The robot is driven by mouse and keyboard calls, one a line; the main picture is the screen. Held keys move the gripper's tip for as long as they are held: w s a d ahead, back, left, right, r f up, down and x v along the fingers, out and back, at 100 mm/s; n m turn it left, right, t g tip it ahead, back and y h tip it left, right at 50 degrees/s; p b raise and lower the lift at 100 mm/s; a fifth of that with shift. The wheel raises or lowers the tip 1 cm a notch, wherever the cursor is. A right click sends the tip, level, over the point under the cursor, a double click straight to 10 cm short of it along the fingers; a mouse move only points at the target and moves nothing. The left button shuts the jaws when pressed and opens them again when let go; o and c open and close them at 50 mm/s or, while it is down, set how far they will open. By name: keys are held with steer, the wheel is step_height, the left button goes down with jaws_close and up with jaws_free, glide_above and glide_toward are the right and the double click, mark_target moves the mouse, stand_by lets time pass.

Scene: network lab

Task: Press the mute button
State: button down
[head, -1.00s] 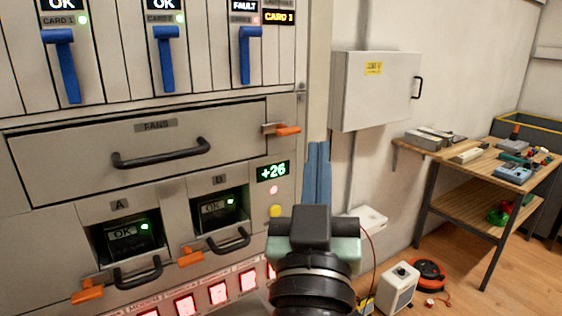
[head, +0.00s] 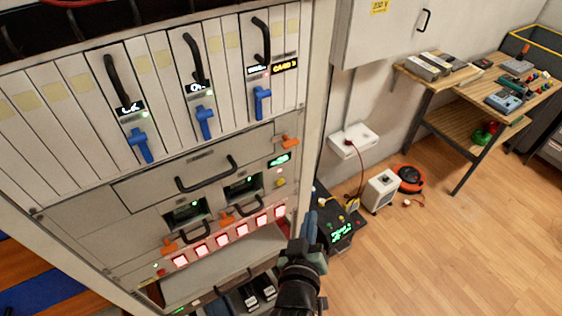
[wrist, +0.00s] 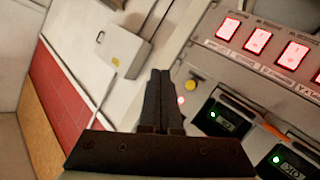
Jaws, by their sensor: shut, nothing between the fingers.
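A small round yellow button (head: 281,183) sits on the right side of the rack front, under a green-lit display (head: 279,160) and a small red light. No mute label is readable. The yellow button also shows in the wrist view (wrist: 190,86), just right of the fingertips. My gripper (head: 311,216) is shut and empty. In the head view it is right of and below the yellow button, near the rack's right edge. In the wrist view the closed fingertips (wrist: 159,72) appear apart from the button, but the depth gap is hard to judge.
A row of red-lit square buttons (head: 222,241) runs below the two OK modules. Orange latches (head: 290,141) and black handles (head: 206,174) stick out from the rack. A black box with a green display (head: 342,231) stands beside the rack. Open floor lies at right.

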mark_target(280, 181)
steer(key=shift+s+f, duration=0.25)
steer(key=shift+s, duration=0.05)
steer(key=shift+w, duration=0.1)
steer(key=w+a+b, duration=0.5)
steer(key=w+b, duration=0.1)
steer(key=w, duration=0.1)
stand_by(0.4)
steer(key=shift+a, duration=0.1)
stand_by(1.8)
steer(key=shift+w+a, duration=0.25)
steer(key=shift+w, duration=0.1)
